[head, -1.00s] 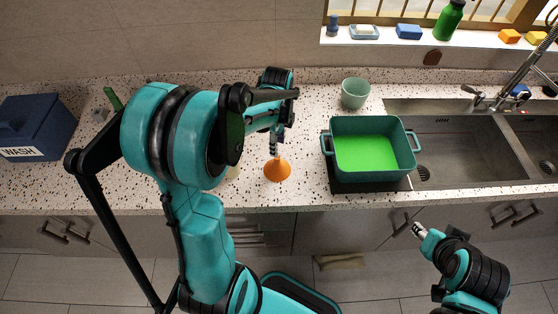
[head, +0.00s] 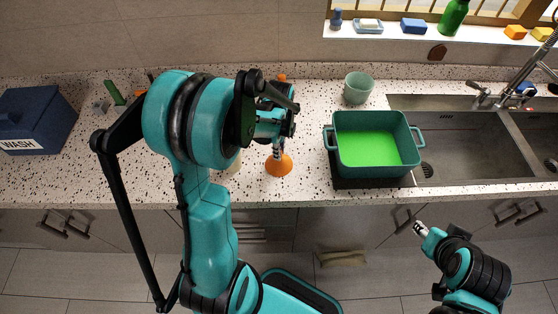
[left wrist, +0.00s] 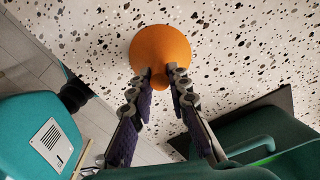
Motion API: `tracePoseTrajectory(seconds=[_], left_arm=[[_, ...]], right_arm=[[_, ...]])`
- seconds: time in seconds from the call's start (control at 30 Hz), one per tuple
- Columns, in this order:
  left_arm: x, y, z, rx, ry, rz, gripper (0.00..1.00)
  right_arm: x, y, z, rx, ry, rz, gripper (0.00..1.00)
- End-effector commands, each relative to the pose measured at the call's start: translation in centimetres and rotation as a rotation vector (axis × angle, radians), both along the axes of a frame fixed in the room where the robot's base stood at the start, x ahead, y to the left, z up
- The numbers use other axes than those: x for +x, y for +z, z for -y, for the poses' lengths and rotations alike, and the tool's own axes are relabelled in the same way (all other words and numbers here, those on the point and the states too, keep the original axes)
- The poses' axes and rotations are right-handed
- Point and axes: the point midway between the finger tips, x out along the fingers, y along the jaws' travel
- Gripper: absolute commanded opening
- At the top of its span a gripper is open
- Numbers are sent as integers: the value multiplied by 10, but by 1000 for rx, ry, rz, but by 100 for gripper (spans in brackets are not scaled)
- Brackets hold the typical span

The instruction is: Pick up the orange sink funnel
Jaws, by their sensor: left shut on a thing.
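The orange sink funnel (head: 279,166) is at the front part of the speckled counter, left of the teal pot, wide end down. My left gripper (head: 277,150) is above it, pointing down, its fingers shut on the funnel's narrow spout. In the left wrist view the funnel's round orange body (left wrist: 160,47) shows beyond the two fingertips (left wrist: 159,82), which close around the spout. I cannot tell whether the funnel's rim touches the counter. My right gripper (head: 420,229) hangs low in front of the cabinets, far from the funnel; its opening is too small to judge.
The teal pot (head: 344,158) with a green inside stands on a dark board just right of the funnel. A pale green cup (head: 357,88) is behind it. The sink (head: 470,145) lies right. A blue WASH box (head: 45,115) is far left. My left arm hides part of the counter.

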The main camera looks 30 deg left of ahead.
Motion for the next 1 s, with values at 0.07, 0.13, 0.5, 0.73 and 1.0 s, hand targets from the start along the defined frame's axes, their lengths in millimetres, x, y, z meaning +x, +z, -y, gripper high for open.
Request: tracePoseTrajectory(seconds=[0.07,0.13,0.5,0.73,1.0], left_arm=[[0,0,0,0,0,0,0],[0,0,0,0,0,0,0],[0,29,0,0,0,0,0],[-17,65,34,0,-6,0,0],[-42,97,83,0,-5,0,0]], right_arm=[[0,0,0,0,0,0,40],[0,0,0,0,0,0,40],[0,9,0,0,0,0,40],[0,20,0,0,0,0,40],[0,31,0,0,0,0,40]])
